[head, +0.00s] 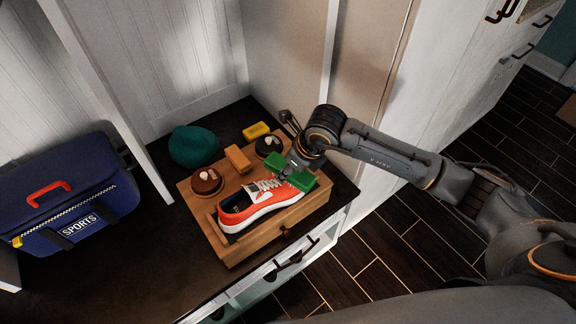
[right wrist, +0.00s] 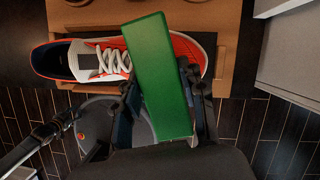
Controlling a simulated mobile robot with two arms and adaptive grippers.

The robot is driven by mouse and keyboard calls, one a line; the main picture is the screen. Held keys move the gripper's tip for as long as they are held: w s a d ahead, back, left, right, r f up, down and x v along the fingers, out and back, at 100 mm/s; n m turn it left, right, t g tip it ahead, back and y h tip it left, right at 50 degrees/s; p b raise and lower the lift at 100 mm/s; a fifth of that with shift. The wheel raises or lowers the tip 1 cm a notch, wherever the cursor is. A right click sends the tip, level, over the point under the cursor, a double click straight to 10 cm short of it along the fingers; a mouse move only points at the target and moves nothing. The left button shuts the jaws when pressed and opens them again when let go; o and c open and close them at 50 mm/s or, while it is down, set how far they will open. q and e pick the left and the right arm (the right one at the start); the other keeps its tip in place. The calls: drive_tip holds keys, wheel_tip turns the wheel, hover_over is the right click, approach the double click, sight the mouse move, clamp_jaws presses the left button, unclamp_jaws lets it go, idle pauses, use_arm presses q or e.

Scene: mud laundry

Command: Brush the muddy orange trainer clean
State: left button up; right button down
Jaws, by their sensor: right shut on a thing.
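The orange trainer (head: 259,203) with white laces and sole lies on a wooden box (head: 232,251) on the dark bench top. Its toe points right, and no mud can be made out on the parts that show. It also shows in the right wrist view (right wrist: 110,62). My right gripper (head: 296,172) is shut on a green brush-like block (right wrist: 158,80) held over the trainer's toe end. The block hides part of the toe, and I cannot tell whether they touch.
On the box stand two round tins, one brown (head: 207,182) and one dark (head: 268,146), and an orange-brown block (head: 238,159). Behind are a yellow block (head: 256,131) and a teal beanie (head: 194,146). A blue sports bag (head: 69,204) stands left. White panels rise behind.

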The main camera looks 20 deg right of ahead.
wheel_tip(320, 180, up, 7)
drive_tip(key=p, duration=0.4)
drive_tip(key=shift+r+p, duration=0.55)
idle(0.3)
